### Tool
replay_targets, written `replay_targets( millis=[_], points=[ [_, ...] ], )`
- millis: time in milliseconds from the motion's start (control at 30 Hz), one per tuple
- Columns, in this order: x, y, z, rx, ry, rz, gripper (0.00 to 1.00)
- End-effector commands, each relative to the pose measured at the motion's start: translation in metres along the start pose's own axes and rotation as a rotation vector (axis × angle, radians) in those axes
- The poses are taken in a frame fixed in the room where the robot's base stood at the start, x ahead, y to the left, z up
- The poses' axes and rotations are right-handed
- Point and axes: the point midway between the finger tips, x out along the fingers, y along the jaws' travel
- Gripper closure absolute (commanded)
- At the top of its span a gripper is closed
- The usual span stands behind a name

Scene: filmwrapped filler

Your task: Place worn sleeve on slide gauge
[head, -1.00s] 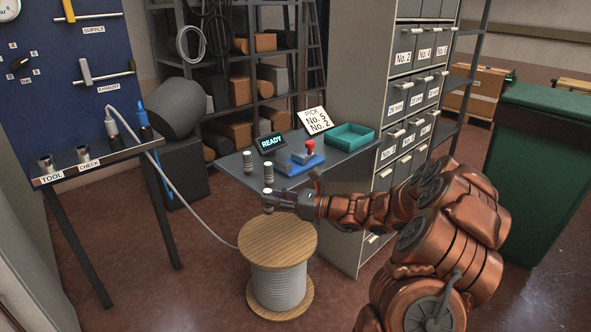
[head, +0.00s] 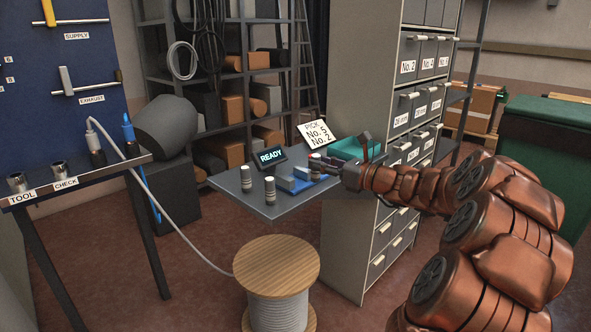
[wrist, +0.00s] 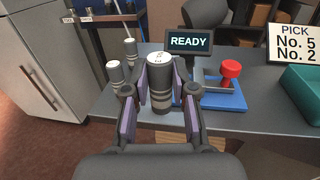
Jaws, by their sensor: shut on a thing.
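My gripper (wrist: 159,96) is shut on a dark, banded cylindrical sleeve (wrist: 160,75) with a white marked top, held upright over the grey table. I cannot tell whether its base touches the table. The slide gauge, a blue base (wrist: 222,101) with a red knob (wrist: 231,69), is just to the right of the held sleeve in the wrist view. In the head view my gripper (head: 338,170) is close to the gauge (head: 290,186), and the held sleeve is hard to make out there. Two similar cylinders (head: 246,179) (head: 270,190) stand on the table to the left.
A READY display (head: 271,156) and a PICK No. 5, No. 2 sign (head: 317,130) stand behind the gauge. A teal tray (head: 357,148) is at the right, against the drawer cabinet (head: 362,75). A wooden-topped reel (head: 277,262) stands in front of the table.

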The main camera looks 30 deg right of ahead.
Motion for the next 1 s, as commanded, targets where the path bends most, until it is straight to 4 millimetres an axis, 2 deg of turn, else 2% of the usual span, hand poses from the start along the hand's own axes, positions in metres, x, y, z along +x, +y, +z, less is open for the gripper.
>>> replay_targets(
  millis=[200, 400, 700, 833, 1000],
  points=[
    [0.046, -0.015, -0.006, 0.0, 0.003, 0.004, 1.0],
    [0.079, -0.026, -0.008, -0.002, 0.001, 0.004, 1.0],
    [0.101, -0.033, -0.011, -0.001, 0.001, 0.005, 1.0],
    [0.099, -0.033, -0.032, 0.003, 0.0, 0.005, 1.0],
    [0.099, -0.032, -0.043, -0.001, -0.001, 0.005, 1.0]
  ],
)
